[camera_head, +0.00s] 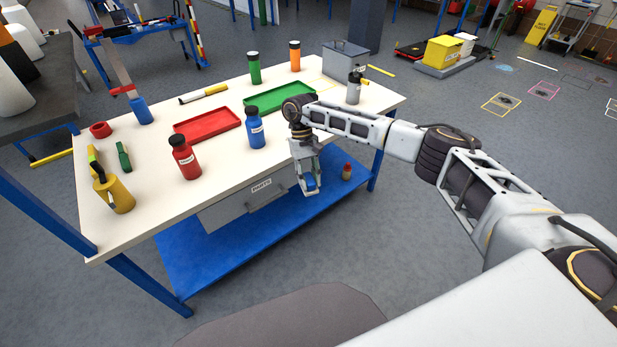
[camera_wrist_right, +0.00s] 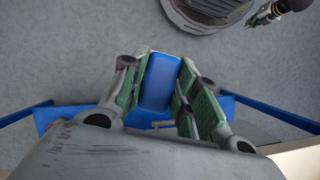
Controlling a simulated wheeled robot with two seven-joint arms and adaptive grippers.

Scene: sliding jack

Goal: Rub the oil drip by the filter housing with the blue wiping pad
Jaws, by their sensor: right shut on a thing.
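My right gripper (camera_head: 309,188) hangs beyond the front edge of the workbench, pointing down. It is shut on the blue wiping pad (camera_head: 310,183). In the right wrist view the pad (camera_wrist_right: 158,82) sits between the green-lined fingers (camera_wrist_right: 163,82). Dark stains show on the floor at the right, one inside a yellow outline (camera_head: 503,102) and one inside a pink outline (camera_head: 542,90). I cannot tell which mark is the oil drip, and I cannot make out the filter housing. What looks like my left gripper (camera_wrist_right: 258,18) is small at the top right of the wrist view.
The workbench (camera_head: 240,165) holds a red tray (camera_head: 207,124), a green tray (camera_head: 280,99), several bottles and a grey box (camera_head: 345,62). A blue lower shelf (camera_head: 215,255) lies beneath the gripper. Open floor (camera_head: 440,90) lies right of the bench.

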